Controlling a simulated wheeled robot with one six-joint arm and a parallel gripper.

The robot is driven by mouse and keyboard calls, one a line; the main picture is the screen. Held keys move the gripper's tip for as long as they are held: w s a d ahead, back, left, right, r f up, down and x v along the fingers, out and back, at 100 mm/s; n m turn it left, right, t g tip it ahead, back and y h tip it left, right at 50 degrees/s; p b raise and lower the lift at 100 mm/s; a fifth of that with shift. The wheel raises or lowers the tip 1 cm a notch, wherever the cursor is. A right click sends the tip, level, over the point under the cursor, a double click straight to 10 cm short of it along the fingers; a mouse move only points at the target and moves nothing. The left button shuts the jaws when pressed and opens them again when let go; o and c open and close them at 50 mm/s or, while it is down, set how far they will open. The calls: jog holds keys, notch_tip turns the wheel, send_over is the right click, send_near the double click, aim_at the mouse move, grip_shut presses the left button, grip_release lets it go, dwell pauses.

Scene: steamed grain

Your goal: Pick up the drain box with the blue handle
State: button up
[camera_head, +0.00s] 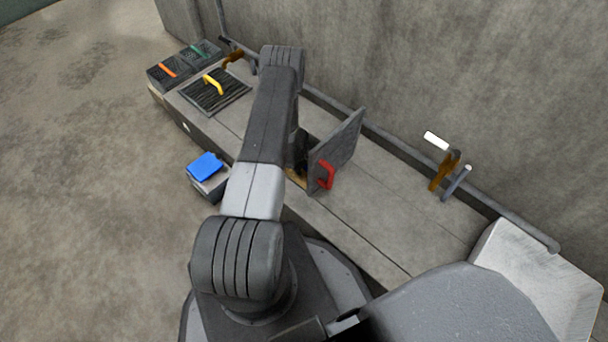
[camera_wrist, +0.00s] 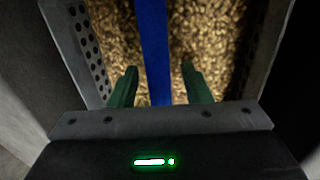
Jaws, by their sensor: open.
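In the wrist view, the drain box (camera_wrist: 88,45) has perforated metal side walls and is filled with brown grain (camera_wrist: 205,30). Its blue handle (camera_wrist: 155,50) is a bar running up the middle of the picture. My gripper (camera_wrist: 160,70) is open, with one green finger on each side of the handle. A gap shows between each finger and the bar, and I cannot tell how deep the fingers reach. In the head view, my arm hides the gripper and most of the opening beside the raised lid with the red handle (camera_head: 327,175).
The raised lid (camera_head: 338,150) stands upright close to the right of my arm. A flat lid with a yellow handle (camera_head: 213,84) lies farther left. Boxes with orange (camera_head: 167,66) and green (camera_head: 198,51) handles stand at the far end. A blue-topped box (camera_head: 205,167) is beside the counter.

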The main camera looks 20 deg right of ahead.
grip_shut()
dwell(1.4)
jog(key=shift+w+r, duration=0.1)
